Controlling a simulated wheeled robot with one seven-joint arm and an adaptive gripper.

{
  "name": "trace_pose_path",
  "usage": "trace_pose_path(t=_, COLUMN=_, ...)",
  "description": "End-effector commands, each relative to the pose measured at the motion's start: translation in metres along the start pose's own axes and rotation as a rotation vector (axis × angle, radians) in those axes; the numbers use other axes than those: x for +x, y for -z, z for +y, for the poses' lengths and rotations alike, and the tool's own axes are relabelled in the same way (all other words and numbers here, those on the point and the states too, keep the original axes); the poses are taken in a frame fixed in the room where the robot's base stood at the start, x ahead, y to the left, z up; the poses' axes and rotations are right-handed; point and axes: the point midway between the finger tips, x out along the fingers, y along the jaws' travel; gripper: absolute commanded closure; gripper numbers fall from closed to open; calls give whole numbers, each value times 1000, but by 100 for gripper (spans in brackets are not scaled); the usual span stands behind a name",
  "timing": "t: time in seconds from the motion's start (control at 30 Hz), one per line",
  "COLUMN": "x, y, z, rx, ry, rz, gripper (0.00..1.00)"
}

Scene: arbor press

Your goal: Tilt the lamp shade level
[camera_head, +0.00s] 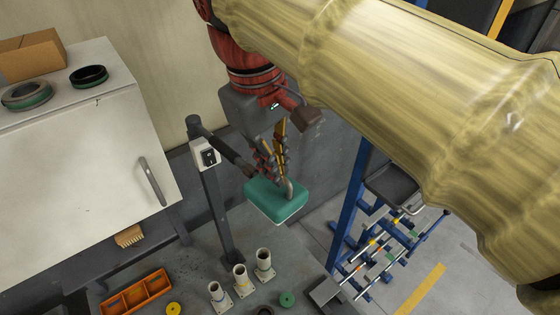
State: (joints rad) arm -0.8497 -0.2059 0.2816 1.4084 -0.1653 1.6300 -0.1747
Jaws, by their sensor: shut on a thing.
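The lamp shade (274,204) is a teal box with a pale lower rim. It hangs at the end of a dark lamp arm (222,146), which comes from a grey post (217,215) with a white switch box (207,154). In this view the shade looks tilted, its right side higher than its left; the exact tilt is hard to judge. My gripper (283,185) comes down from above and is shut on the lamp shade at its top. The fingers partly hide the shade's top and the joint with the lamp arm.
A white cabinet (80,150) with a handle stands at left. On the bench below are an orange tray (136,293), several pale flanged tubes (240,276) and a green ring (287,299). A blue frame rack (375,250) stands at right. My large arm link fills the upper right.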

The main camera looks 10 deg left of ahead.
Motion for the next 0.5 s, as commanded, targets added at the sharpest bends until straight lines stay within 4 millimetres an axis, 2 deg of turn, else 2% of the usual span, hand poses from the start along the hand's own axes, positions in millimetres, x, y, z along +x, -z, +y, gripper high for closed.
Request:
trace_pose_path(t=0.37, x=0, y=0, z=-2, rx=0, ry=-30, rz=0, gripper=100)
trace_pose_path(t=0.4, x=0, y=0, z=-2, rx=0, ry=-30, rz=0, gripper=92)
trace_pose_path(t=0.5, x=0, y=0, z=-2, rx=0, ry=-30, rz=0, gripper=86)
